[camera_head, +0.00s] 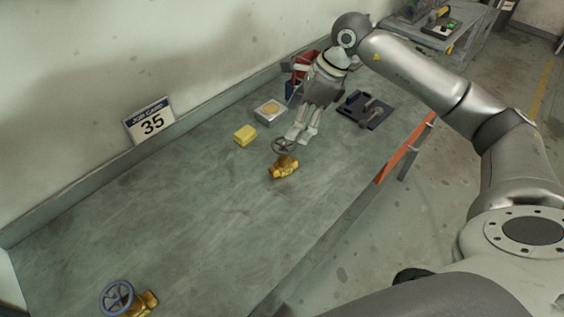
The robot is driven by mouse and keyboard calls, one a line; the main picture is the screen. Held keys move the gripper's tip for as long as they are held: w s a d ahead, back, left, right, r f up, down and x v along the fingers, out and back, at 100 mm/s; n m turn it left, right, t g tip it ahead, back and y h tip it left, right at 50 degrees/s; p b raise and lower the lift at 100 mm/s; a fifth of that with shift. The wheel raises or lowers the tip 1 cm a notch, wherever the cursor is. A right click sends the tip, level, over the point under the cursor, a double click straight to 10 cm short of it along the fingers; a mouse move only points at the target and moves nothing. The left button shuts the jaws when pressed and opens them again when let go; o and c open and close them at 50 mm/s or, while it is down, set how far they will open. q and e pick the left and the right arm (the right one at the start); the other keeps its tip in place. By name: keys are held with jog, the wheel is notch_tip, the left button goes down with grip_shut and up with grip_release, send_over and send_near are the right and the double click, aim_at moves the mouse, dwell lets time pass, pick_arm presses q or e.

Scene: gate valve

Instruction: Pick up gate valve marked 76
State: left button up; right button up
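A brass gate valve (285,168) with a dark handwheel (284,146) sits on the bench near the middle of the picture. Another brass gate valve (146,301) with a blue handwheel (116,297) is at the lower left. I cannot read a 76 on either valve. My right gripper (303,138) comes down from the upper right, just behind and to the right of the dark handwheel. Its fingers show a small gap with nothing visible between them. Whether a fingertip touches the wheel is unclear. My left gripper is not in view.
A yellow block (245,135) and a small light box (270,112) lie behind the middle valve. Red and blue bins (303,68) stand farther back. A dark tray (365,110) lies right of my gripper. A card reading 35 (150,121) leans at the wall. The bench between the valves is clear.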

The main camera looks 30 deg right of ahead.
aim_at(286, 144)
jog(key=p+x, duration=0.1)
jog(key=x, duration=0.3)
jog(key=shift+a+f, duration=0.15)
jog(key=shift+f, duration=0.1)
jog(key=p+x, duration=0.2)
jog(key=x, duration=0.1)
jog(key=p+x, duration=0.1)
jog(key=shift+w+d+f, duration=0.1)
jog(key=shift+d+f, duration=0.15)
jog(key=shift+f, duration=0.25)
jog(key=shift+w+f, duration=0.1)
jog(key=shift+f, duration=0.25)
jog(key=shift+c, duration=0.4)
jog(key=shift+r, duration=0.15)
grip_shut()
